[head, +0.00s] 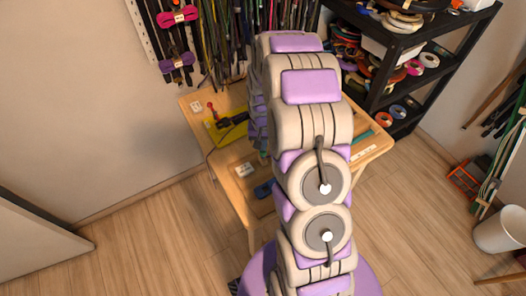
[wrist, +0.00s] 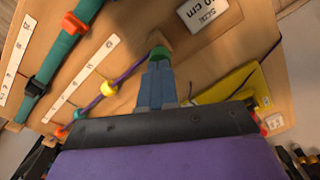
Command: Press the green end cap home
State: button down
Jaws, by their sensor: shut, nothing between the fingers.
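In the wrist view the green end cap (wrist: 160,53) shows just beyond my fingertips, by the end of a thin purple cord (wrist: 130,73). My gripper (wrist: 158,68) is shut, with its blue-grey fingers together and pointing at the cap. The fingertips overlap the cap's near side in the picture, and I cannot tell whether they touch it. The fingers hide part of the cap and the cord's end. A yellow bead (wrist: 109,88) sits on the cord. In the head view my arm hides most of the work area.
A green rod (wrist: 62,45) with an orange clip (wrist: 72,24) and a black clip (wrist: 35,88) lies at left beside white number strips (wrist: 75,87). A white label (wrist: 208,14) and a yellow item (wrist: 230,86) lie right. Shelves (head: 400,50) stand behind the table (head: 232,183).

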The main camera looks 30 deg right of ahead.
jog(key=shift+f, duration=0.55)
jog(key=shift+r, duration=0.1)
notch_tip(320, 180, up, 8)
jog(key=p, duration=0.3)
dwell(0.8)
dwell(0.4)
